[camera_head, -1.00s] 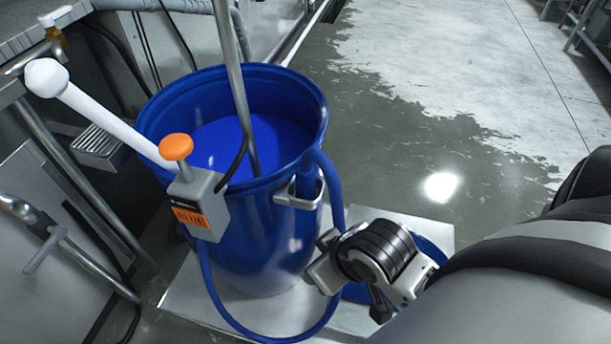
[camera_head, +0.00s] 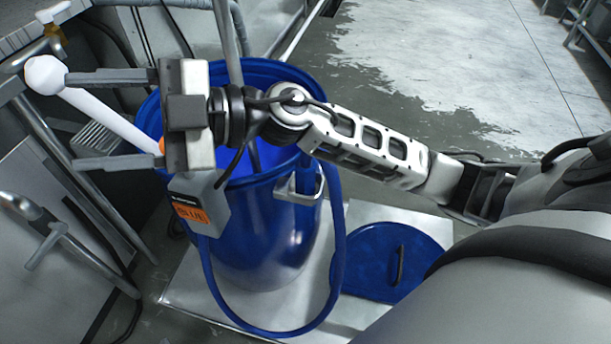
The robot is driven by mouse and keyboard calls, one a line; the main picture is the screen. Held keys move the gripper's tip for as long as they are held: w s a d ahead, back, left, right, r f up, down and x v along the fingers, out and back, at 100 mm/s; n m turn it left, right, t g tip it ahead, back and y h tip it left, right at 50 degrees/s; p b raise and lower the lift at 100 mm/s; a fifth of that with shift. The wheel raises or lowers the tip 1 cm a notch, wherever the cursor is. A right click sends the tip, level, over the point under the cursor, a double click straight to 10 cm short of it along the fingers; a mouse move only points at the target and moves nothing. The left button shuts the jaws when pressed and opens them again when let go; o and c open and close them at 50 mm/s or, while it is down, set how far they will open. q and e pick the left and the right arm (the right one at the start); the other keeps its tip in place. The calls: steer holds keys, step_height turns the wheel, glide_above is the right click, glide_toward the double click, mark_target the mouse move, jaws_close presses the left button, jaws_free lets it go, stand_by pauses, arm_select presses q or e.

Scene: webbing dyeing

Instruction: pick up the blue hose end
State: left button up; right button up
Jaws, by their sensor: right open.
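The blue hose (camera_head: 339,232) hangs in a loop outside the blue barrel (camera_head: 262,245), running from near the metal handle on its right side down and back up on the left toward the grey box (camera_head: 201,204). I cannot make out a free hose end. My right gripper (camera_head: 75,120) is open. It reaches across the barrel and points left, with one finger on each side of the white rod (camera_head: 98,118) in the picture. I cannot tell whether it touches the rod. The gripper body hides part of the barrel's mouth and most of the orange knob. My left gripper is not in view.
A steel pipe (camera_head: 226,40) stands in the barrel. A blue lid (camera_head: 385,262) lies on the pale platform (camera_head: 365,215). Steel equipment with pipes stands close on the left. The wet floor (camera_head: 440,60) behind, to the upper right, is clear.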

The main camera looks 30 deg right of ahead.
step_height(320, 180, down, 4)
steer(key=s+n+g+h, duration=0.1)
steer(key=n+g+h, duration=0.2)
steer(key=g, duration=0.1)
steer(key=m+h, duration=0.6)
steer(key=h, duration=1.1)
glide_above(305, 163)
step_height(305, 163, down, 8)
steer(key=shift+g, duration=0.4)
steer(key=f, duration=0.9)
steer(key=shift+w+f+p, duration=0.25)
steer(key=shift+p, duration=0.05)
steer(key=shift+s+f+p, duration=0.2)
steer(key=shift+f+p, duration=0.1)
steer(key=shift+f, duration=1.3)
steer(key=shift+s+f+p, duration=0.2)
steer(key=shift+f+p, duration=0.05)
steer(key=shift+f, duration=1.3)
steer(key=c, duration=1.2)
steer(key=shift+r, duration=0.1)
